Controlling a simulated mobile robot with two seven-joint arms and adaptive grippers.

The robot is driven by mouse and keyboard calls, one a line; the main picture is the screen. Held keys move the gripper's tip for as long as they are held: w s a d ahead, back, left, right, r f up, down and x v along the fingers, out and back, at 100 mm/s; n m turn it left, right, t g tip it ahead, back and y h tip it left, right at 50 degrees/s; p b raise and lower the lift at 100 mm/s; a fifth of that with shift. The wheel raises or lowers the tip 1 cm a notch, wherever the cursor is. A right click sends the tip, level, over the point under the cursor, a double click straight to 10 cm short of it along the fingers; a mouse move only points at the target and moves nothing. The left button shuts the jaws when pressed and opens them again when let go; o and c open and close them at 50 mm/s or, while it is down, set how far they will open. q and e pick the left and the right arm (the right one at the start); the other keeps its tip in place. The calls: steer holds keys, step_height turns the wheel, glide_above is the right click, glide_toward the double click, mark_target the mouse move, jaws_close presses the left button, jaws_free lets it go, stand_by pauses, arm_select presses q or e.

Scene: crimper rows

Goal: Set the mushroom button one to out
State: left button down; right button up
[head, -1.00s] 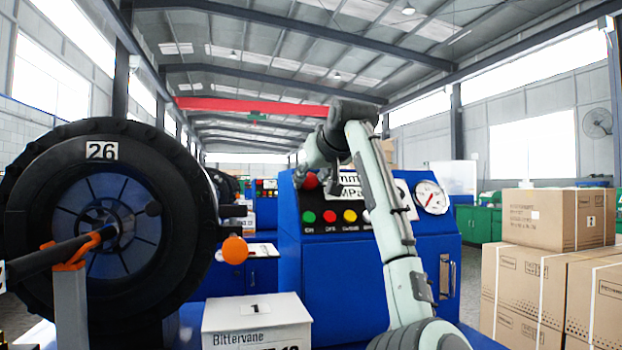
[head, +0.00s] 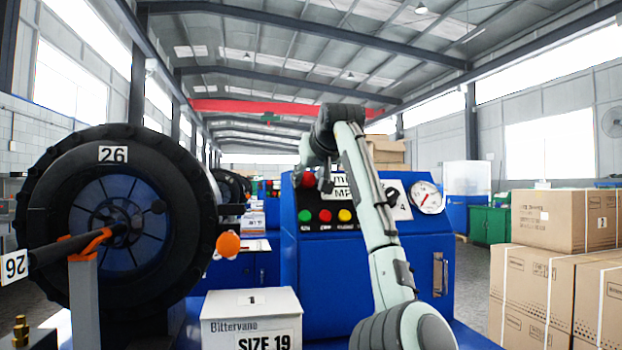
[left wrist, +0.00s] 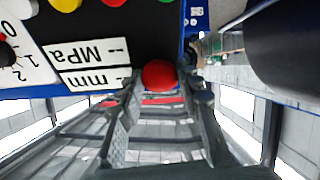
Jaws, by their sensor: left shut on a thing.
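The red mushroom button (head: 309,180) is at the top left of the blue machine's black control panel (head: 311,218), beside the display reading mm and MPa. In the left wrist view the red button cap (left wrist: 159,75) sits between the fingertips. My left gripper (head: 318,183) reaches the panel from the front and is shut on the button. The fingers hide part of it in the head view, and its stem is hidden, so I cannot tell whether it is in or out. My right gripper is not in view.
Green, red and yellow buttons (head: 325,215) sit in a row below, and a gauge (head: 426,197) is at right. A white carton (head: 240,322) stands in front of the machine. A large black reel (head: 120,215) is at left, and brown cartons (head: 555,270) at right.

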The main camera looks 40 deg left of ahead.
arm_select(q)
steer(key=shift+d+r, duration=0.1)
steer(key=c, duration=1.4)
jaws_free()
steer(key=shift+c, duration=0.2)
steer(key=o, duration=0.4)
steer(key=shift+s+d+r, duration=0.1)
steer(key=shift+d, duration=0.05)
steer(key=v, duration=1.1)
steer(key=shift+s+d+r, duration=0.15)
steer(key=shift+s+d, duration=0.1)
steer(key=shift+d, duration=0.05)
